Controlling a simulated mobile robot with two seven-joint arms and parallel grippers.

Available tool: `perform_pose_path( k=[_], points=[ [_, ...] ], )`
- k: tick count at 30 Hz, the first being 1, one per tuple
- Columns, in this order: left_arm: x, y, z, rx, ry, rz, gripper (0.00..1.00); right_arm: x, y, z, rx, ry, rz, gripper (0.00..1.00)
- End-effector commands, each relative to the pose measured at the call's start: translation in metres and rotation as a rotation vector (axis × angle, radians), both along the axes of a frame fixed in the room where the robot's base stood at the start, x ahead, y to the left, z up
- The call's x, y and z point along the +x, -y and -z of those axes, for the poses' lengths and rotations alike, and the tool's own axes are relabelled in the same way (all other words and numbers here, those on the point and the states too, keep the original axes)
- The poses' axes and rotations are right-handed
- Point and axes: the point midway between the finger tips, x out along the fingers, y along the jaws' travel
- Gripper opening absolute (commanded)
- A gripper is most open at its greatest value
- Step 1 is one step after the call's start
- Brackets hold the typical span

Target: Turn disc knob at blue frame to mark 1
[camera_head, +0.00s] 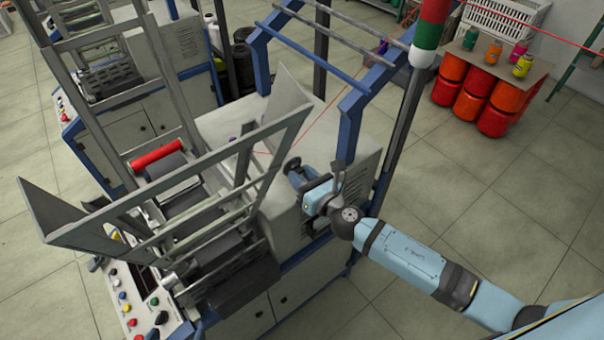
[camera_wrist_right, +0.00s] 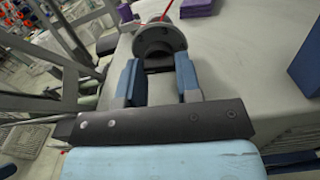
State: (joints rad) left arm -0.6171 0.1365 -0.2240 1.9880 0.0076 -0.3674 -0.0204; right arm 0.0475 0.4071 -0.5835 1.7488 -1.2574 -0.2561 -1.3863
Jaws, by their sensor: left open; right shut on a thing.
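The disc knob (camera_wrist_right: 158,38) is a grey, round disc with a dark hub below it, standing on the pale machine top (camera_wrist_right: 235,50). In the head view the disc knob (camera_head: 292,162) is small and dark, near the blue frame (camera_head: 349,125). My right gripper (camera_wrist_right: 157,78) has its two blue fingers on either side of the knob's dark hub and is shut on it. In the head view my right gripper (camera_head: 297,177) reaches in from the right, partly covering the knob. Mark 1 cannot be made out. My left gripper is not in view.
A winding machine with slanted metal plates (camera_head: 160,195) stands left of the knob. A button panel (camera_head: 140,300) is at the front left. A blue frame post (camera_wrist_right: 307,65) rises close on the right in the wrist view. A red thread runs past the knob.

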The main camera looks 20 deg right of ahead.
Motion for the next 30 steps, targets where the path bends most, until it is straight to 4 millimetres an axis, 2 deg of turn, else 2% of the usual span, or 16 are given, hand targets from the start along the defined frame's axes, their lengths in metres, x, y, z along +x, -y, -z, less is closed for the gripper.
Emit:
perform_pose_path(
  k=[9,26,27,29,30],
  points=[
    [-0.0007,-0.0001,-0.0045,0.0,-0.001,-0.001,0.98,0.0004,0.0003,-0.0002,-0.115,0.041,0.0,0.08],
    [-0.0015,0.0,-0.0045,-0.001,-0.002,-0.003,0.98,0.0004,0.0004,0.0002,-0.14,0.051,0.0,0.08],
    [-0.0015,0.0,-0.0045,-0.001,-0.002,-0.003,0.98,0.0004,0.0004,0.0002,-0.14,0.051,0.0,0.41],
    [-0.0015,0.0,-0.0045,-0.001,-0.002,-0.003,0.98,0.0004,0.0005,0.0002,-0.14,0.051,0.0,0.55],
    [-0.0015,0.0,-0.0045,-0.001,-0.002,-0.003,0.98,0.0004,0.0005,0.0002,-0.14,0.051,0.0,0.57]
  ],
)
